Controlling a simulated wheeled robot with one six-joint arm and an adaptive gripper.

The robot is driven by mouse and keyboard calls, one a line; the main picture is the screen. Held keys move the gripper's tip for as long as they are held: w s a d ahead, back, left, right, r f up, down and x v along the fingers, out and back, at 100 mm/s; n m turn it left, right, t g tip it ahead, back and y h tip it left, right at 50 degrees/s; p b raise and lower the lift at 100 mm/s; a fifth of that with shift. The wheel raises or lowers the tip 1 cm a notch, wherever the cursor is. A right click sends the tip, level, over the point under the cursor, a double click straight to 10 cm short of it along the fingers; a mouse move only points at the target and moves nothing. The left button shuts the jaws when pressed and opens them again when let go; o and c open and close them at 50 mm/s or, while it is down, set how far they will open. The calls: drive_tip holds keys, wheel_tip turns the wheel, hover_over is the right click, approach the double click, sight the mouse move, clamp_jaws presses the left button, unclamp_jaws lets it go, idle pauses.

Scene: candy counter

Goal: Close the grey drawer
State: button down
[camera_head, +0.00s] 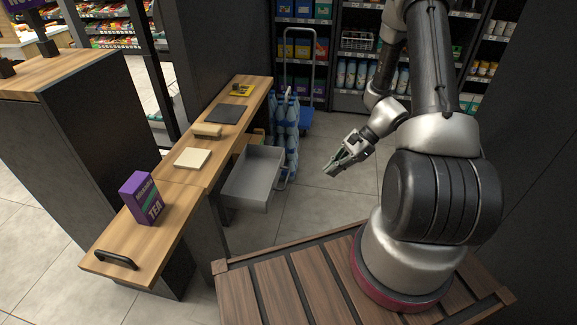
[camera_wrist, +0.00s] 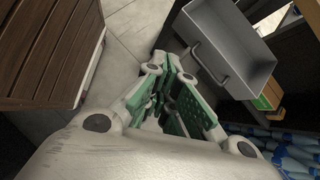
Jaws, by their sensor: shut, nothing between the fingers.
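The grey drawer (camera_head: 254,176) stands pulled out from under the wooden counter, and it looks empty inside. In the wrist view the drawer (camera_wrist: 222,50) is at the upper right, with a bar handle on its front face. My gripper (camera_head: 333,170) is in the free space to the right of the drawer's front, apart from it. In the wrist view my gripper (camera_wrist: 163,62) has green-padded fingers, shut and empty, pointing past the handle side of the drawer.
Blue-topped bottles on a hand cart (camera_head: 290,130) stand behind the drawer. The floor before the drawer is clear.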

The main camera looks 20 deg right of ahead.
drive_tip(key=w+f+m+t, duration=0.3)
drive_tip(key=w+f+m, duration=0.1)
drive_tip(key=w, duration=0.3)
drive_tip(key=m+t, duration=0.1)
drive_tip(key=m, duration=0.2)
approach(279, 170)
drive_tip(key=shift+s+a+x, duration=0.1)
drive_tip(key=shift+x, duration=1.05)
drive_tip(key=shift+s+a+x, duration=0.1)
drive_tip(key=shift+s+x, duration=0.05)
drive_tip(key=shift+x, duration=1)
drive_tip(key=shift+a+r, duration=0.1)
drive_tip(key=shift+a, duration=0.1)
